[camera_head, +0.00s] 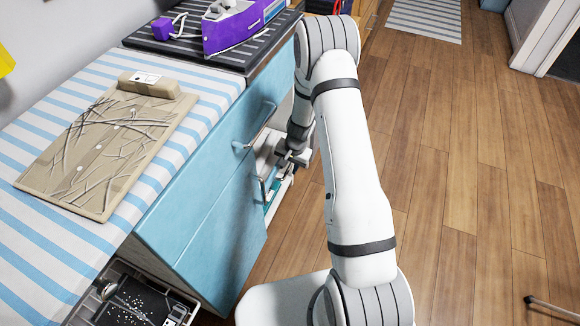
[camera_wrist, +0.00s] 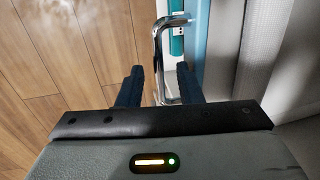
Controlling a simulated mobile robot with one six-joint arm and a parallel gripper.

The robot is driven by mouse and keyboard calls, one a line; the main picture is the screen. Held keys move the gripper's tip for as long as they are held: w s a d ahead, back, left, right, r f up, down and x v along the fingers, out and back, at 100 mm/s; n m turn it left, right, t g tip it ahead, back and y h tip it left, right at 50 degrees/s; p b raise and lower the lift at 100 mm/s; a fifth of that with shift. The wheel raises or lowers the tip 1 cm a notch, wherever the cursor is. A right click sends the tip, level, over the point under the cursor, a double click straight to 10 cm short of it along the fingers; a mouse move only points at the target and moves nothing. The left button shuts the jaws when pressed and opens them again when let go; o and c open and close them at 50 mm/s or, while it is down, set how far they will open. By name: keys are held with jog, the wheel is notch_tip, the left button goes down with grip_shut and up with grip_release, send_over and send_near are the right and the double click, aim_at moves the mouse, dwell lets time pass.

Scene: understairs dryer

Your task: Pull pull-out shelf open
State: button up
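The pull-out shelf appears to be the narrow pale unit with a teal part (camera_head: 272,189), at the end of the blue cabinet, partly hidden by my arm. In the wrist view, a teal piece (camera_wrist: 177,40) shows beside a blue panel edge. A metal bar handle (camera_wrist: 158,50) runs down between my two dark fingers. My gripper (camera_wrist: 159,83) is open, with a finger on each side of the handle and visible gaps. In the head view, my gripper (camera_head: 289,160) is low beside the cabinet front, mostly hidden by its own wrist.
The blue cabinet front (camera_head: 205,215) has another bar handle (camera_head: 262,125) higher up.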

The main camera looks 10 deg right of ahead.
jog(key=shift+c, duration=0.5)
grip_shut()
